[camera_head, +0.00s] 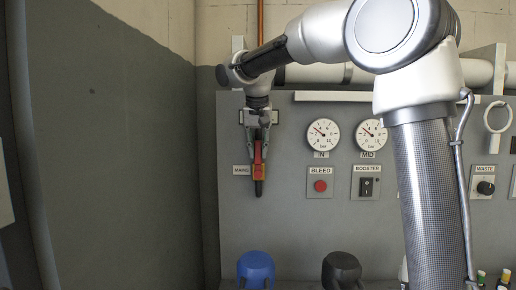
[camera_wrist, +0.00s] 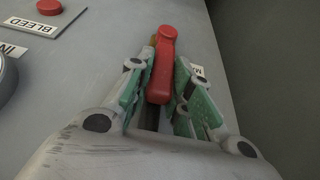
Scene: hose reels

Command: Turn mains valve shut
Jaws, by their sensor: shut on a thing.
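The mains valve's red lever (camera_head: 257,161) is on the grey panel beside the MAINS label (camera_head: 242,170). In the head view it stands about upright in the picture, with a dark piece (camera_head: 259,188) at its lower end. My gripper (camera_head: 259,138) reaches down to it from above, at the lever's upper part. In the wrist view the red lever (camera_wrist: 161,65) lies between the green-padded fingers of my gripper (camera_wrist: 158,85), which are shut on it. The fingers and my wrist hide part of the valve body.
To the right are the IN gauge (camera_head: 323,135), the MID gauge (camera_head: 371,134), the red BLEED button (camera_head: 320,185) and the BOOSTER switch (camera_head: 366,186). A WASTE knob (camera_head: 485,187) is at far right. A dark wall (camera_head: 120,150) stands close on the left.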

